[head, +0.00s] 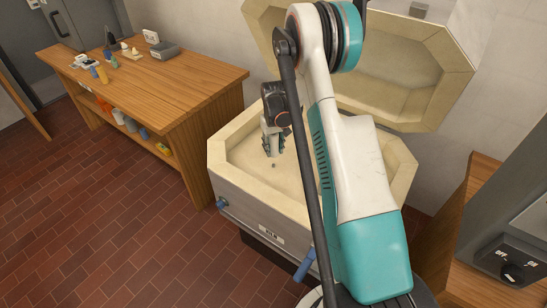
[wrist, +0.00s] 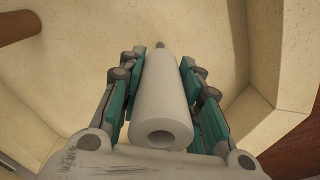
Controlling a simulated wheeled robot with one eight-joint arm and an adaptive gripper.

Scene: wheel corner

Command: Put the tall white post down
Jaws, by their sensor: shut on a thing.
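The tall white post (wrist: 160,100) is a pale cylinder with a hollow near end and a narrow grey tip at its far end. My gripper (wrist: 160,92) is shut on it, with a teal finger pad along each side. In the head view my gripper (head: 272,147) points down inside the cream basin (head: 213,157). The post is mostly hidden there by the fingers. I cannot tell whether its tip touches the basin floor.
The basin's raised lid (head: 445,60) stands behind. A wooden bench (head: 200,88) with small items and a lower shelf stands at left. A switch box (head: 510,268) is at far right. The tiled floor at lower left is clear.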

